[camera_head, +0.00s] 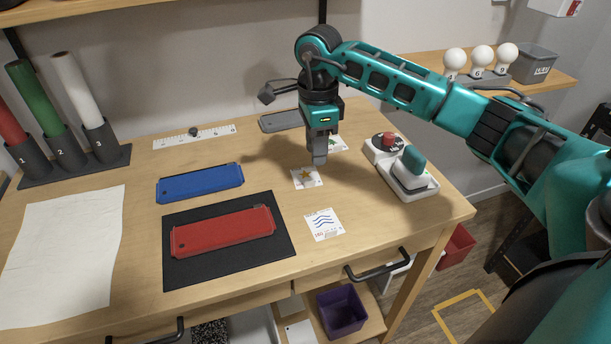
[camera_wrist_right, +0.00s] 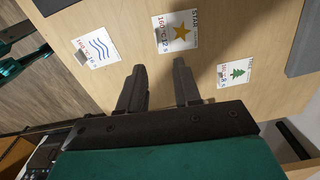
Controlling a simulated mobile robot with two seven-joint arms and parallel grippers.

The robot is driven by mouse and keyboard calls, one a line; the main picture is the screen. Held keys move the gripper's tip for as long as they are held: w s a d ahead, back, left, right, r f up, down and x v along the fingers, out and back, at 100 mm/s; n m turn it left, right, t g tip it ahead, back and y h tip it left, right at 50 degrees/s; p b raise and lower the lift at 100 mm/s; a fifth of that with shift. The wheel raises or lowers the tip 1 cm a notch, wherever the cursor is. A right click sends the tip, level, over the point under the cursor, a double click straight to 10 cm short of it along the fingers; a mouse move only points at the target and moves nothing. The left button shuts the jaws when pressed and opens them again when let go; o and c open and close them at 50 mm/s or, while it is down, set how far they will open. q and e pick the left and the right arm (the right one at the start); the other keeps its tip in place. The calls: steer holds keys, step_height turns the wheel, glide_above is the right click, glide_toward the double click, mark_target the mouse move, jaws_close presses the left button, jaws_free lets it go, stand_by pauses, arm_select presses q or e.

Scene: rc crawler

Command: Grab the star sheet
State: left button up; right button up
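The star sheet (camera_head: 306,177) is a small white square with a yellow star, lying flat on the wooden table. It also shows in the right wrist view (camera_wrist_right: 181,44), beyond the fingertips, with a small grey tab near one edge. My right gripper (camera_head: 319,158) points down just above the far right side of the star sheet. In the wrist view its two fingers (camera_wrist_right: 156,68) are apart with nothing between them. My left gripper is not in view.
The wave sheet (camera_head: 323,232) lies nearer, and the tree sheet (camera_head: 338,143) lies behind the gripper. A white device with a teal handle (camera_head: 413,161) stands to the right. A red plate (camera_head: 222,232) on a black mat (camera_head: 180,273) and a blue plate (camera_head: 200,183) lie left.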

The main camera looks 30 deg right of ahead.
mark_target(313, 180)
steer(key=f, duration=0.7)
steer(key=shift+s+a+f, duration=0.1)
steer(key=shift+a+f, duration=0.1)
steer(key=shift+a, duration=0.1)
steer(key=shift+c, duration=0.3)
jaws_close()
